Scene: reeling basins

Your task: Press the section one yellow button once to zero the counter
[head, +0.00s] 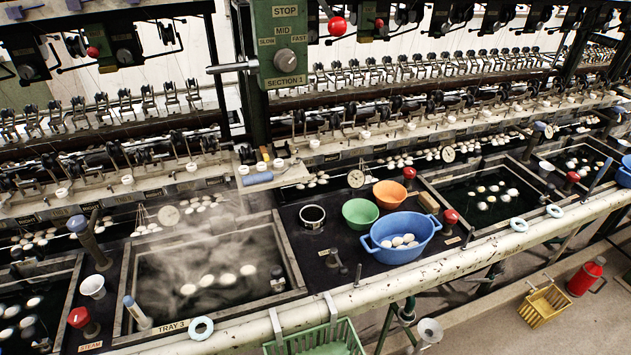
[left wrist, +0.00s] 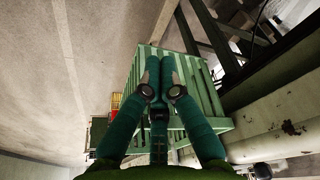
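The green control box labelled SECTION 1 (head: 283,45) hangs on a dark post at the top middle of the head view. It carries the words STOP, SLOW, MID and FAST, a grey knob (head: 283,57) and a lever at its left. A small yellow piece (head: 262,167) sits on the machine ledge below the post; I cannot tell whether it is the button. No counter is clearly readable. My left gripper (left wrist: 160,60) shows only in the left wrist view. Its teal fingers are together with nothing visible between them, above a green slatted crate (left wrist: 195,75). My right gripper is not in view.
A steaming basin (head: 130,270) with cocoons is at the front left. Right of it are a green bowl (head: 360,213), an orange bowl (head: 389,193) and a blue tub (head: 401,229) with cocoons. A pale rail (head: 350,298) runs along the front. A green crate (head: 315,338) hangs from it.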

